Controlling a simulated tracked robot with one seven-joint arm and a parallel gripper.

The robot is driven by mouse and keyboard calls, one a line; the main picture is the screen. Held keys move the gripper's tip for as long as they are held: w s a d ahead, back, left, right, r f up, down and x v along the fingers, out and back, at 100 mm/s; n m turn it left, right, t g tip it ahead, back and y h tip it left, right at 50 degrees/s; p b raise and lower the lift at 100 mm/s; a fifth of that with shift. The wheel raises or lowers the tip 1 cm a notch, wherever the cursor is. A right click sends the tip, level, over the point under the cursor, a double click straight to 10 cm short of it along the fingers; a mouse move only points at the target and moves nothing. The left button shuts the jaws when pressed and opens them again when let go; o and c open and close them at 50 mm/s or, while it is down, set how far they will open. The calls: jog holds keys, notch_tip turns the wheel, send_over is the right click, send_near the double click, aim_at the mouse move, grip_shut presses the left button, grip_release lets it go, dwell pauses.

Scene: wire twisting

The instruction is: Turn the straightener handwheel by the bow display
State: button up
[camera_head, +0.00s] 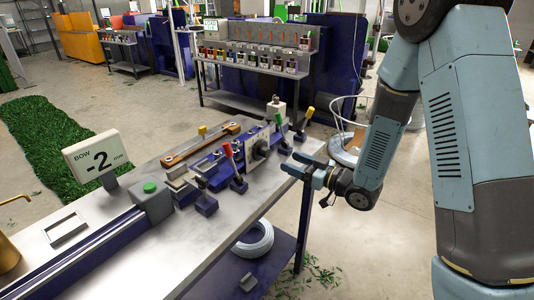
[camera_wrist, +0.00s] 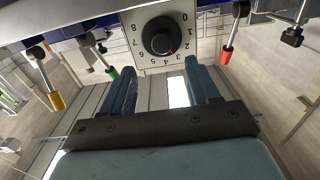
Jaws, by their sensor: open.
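The bow display (camera_head: 97,158) stands on the left of the bench and reads "-2 mm". The straightener handwheel (camera_wrist: 160,37) is a black knob on a pale plate with numbers around it, at the top middle of the wrist view, with a red mark at its lower right. In the head view the plate and knob (camera_head: 261,148) show side-on on the blue straightener. My gripper (camera_head: 308,171) is open and empty, to the right of the knob and apart from it. In the wrist view its two fingers (camera_wrist: 158,88) point towards the knob, one below each side.
Levers with red (camera_head: 228,151), green (camera_head: 279,124) and yellow (camera_head: 309,114) handles stand close around the knob. A grey box with a green button (camera_head: 150,188) is on the bench. A wire coil (camera_head: 254,240) lies on the lower shelf.

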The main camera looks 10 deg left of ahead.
aim_at(269, 153)
jog(key=x, duration=0.9)
jog(key=shift+w+a, duration=0.1)
jog(key=shift+a, duration=0.05)
